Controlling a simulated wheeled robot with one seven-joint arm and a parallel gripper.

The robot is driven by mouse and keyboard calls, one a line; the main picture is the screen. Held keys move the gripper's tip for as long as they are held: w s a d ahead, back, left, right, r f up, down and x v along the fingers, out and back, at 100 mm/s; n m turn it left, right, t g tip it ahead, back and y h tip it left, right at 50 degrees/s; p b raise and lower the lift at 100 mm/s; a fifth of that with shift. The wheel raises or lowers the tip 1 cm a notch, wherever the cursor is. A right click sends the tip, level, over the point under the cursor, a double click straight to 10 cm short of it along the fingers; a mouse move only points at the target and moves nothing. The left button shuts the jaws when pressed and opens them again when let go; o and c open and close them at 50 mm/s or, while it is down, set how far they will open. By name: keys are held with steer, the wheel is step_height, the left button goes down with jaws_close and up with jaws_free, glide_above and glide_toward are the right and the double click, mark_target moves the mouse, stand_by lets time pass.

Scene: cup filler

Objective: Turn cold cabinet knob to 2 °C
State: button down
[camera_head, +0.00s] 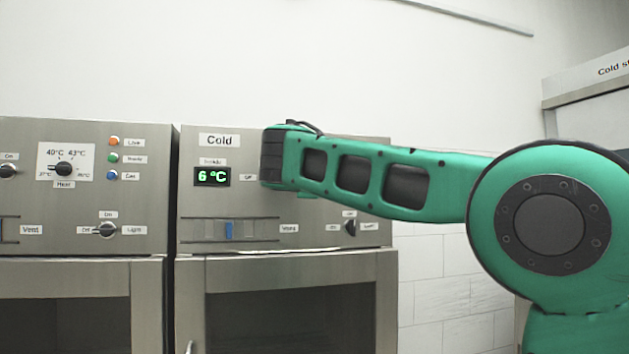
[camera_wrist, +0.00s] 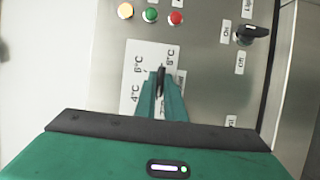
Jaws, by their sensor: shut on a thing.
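The Cold cabinet (camera_head: 220,268) stands at the centre of the head view, and its display (camera_head: 212,177) reads 6 °C. In the wrist view its dark temperature knob (camera_wrist: 160,74) sits on a white dial plate (camera_wrist: 146,54) marked with 4, 6 and 8 °C; the lower marks are partly hidden by my fingers. My gripper (camera_wrist: 161,86) is shut on this knob, its green fingers on either side. The knob's pointer lies roughly along the fingers, up and down in the wrist view. In the head view my arm hides the knob and dial.
Another knob (camera_wrist: 254,32) is at the upper right of the wrist view, apart from my fingers. Orange, green and red lights (camera_wrist: 150,15) sit above the dial. A blue vent slider (camera_head: 229,230) lies below the display. A heated cabinet (camera_head: 75,275) stands at the left.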

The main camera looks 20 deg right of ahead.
steer(key=shift+w+a+f, duration=0.1)
steer(key=shift+f, duration=0.2)
steer(key=c, duration=1.8)
jaws_free()
steer(key=shift+c, duration=0.2)
steer(key=v, duration=1)
steer(key=shift+s, duration=0.35)
